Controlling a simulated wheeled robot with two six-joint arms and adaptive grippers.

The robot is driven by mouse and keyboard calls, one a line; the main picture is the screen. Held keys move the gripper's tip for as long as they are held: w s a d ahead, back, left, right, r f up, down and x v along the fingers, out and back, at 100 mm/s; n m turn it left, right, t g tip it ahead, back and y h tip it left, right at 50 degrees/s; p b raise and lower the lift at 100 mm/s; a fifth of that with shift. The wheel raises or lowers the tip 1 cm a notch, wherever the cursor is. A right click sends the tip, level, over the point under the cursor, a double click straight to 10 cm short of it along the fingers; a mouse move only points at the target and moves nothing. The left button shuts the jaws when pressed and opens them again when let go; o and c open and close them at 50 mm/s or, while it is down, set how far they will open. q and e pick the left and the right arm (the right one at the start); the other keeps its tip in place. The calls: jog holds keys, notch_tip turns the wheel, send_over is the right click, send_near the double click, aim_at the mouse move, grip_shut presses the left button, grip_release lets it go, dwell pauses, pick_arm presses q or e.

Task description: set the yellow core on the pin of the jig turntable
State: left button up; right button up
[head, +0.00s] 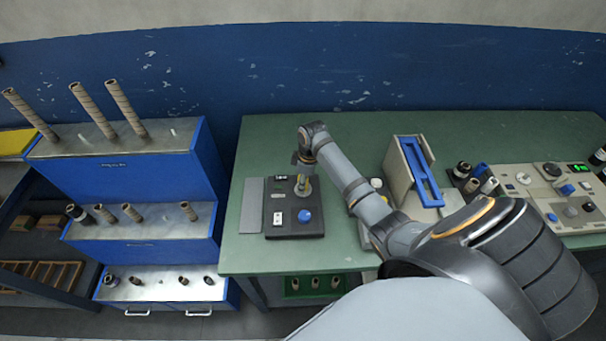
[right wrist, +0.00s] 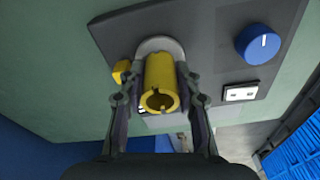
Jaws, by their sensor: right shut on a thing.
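The yellow core (right wrist: 160,80) is a short hollow tube with notches in its near rim. My right gripper (right wrist: 158,100) is shut on it, one finger on each side. Beyond the core is the pale round turntable (right wrist: 155,45) of the dark jig (right wrist: 205,40). The core's far end lines up with this disc; I cannot tell whether it touches, and the pin is hidden. In the head view my right gripper (head: 302,178) points down over the jig (head: 283,229), and the core is barely visible there. My left gripper is out of view.
The jig carries a blue knob (head: 304,215) and a white switch (head: 277,219). A grey plate (head: 251,205) lies to its left on the green table (head: 340,255). A beige stand with a blue frame (head: 422,172) is at right. A blue stepped rack (head: 130,180) holds several brown tubes.

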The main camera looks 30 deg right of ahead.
jog(key=o, duration=0.9)
jog(key=shift+o, duration=0.6)
jog(key=o, duration=0.4)
jog(key=shift+r, duration=0.15)
notch_tip(320, 180, up, 8)
jog(key=p, duration=0.9)
jog(key=shift+f, duration=0.2)
